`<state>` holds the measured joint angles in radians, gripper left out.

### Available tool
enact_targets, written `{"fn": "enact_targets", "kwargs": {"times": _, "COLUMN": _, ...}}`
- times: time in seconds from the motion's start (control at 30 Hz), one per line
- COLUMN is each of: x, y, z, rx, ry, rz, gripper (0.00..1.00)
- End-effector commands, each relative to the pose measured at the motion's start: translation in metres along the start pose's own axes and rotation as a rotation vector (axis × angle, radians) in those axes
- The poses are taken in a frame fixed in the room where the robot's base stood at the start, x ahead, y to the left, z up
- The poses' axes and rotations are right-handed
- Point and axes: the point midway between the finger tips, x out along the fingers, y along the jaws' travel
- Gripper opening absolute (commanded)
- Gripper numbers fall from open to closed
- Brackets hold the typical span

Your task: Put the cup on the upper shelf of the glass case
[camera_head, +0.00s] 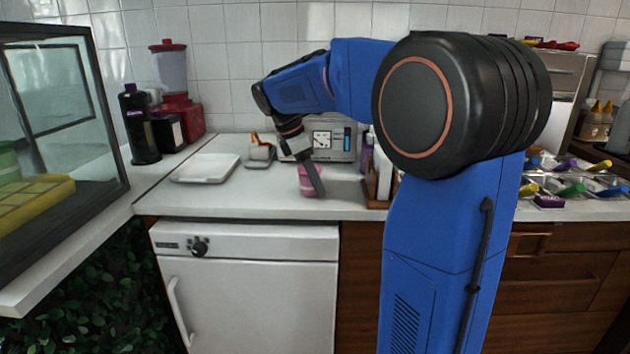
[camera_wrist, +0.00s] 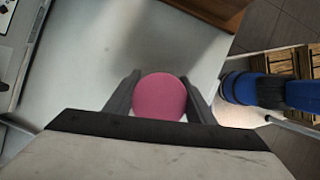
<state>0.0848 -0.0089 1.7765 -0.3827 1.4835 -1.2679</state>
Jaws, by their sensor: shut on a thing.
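A pink cup (camera_head: 307,181) stands on, or just above, the white counter, right of the white tray; I cannot tell if it touches. My gripper (camera_head: 310,180) reaches down to it and is shut on it. In the wrist view the cup (camera_wrist: 160,97) shows as a round pink shape between the two dark fingers of my gripper (camera_wrist: 160,100). The glass case (camera_head: 72,130) is at the far left, with a dark frame and a clear pane. Yellow blocks and a green item are inside it low down; its upper shelf is hard to make out.
A white tray (camera_head: 205,168) lies between case and cup. A black bottle (camera_head: 140,125) and a red blender (camera_head: 178,100) stand behind it. A grey scale-like machine (camera_head: 332,138) is behind the cup. A wooden holder (camera_head: 376,190) stands close to its right.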

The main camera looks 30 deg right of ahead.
Motion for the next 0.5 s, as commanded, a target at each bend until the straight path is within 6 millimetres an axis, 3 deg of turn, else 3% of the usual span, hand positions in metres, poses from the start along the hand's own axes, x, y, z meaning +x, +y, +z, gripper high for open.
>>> {"fn": "enact_targets", "kwargs": {"times": 0.23, "x": 0.0024, "y": 0.0001, "z": -0.0010, "rx": 0.000, "ry": 0.000, "rz": 0.000, "gripper": 0.24}}
{"fn": "enact_targets", "kwargs": {"times": 0.27, "x": 0.0021, "y": 0.0001, "z": -0.0009, "rx": 0.000, "ry": 0.000, "rz": 0.001, "gripper": 0.57}}
{"fn": "enact_targets", "kwargs": {"times": 0.3, "x": 0.0020, "y": 0.0001, "z": -0.0008, "rx": 0.000, "ry": 0.000, "rz": 0.000, "gripper": 0.66}}
{"fn": "enact_targets", "kwargs": {"times": 0.5, "x": 0.0019, "y": 0.0001, "z": -0.0008, "rx": 0.000, "ry": 0.000, "rz": 0.000, "gripper": 0.68}}
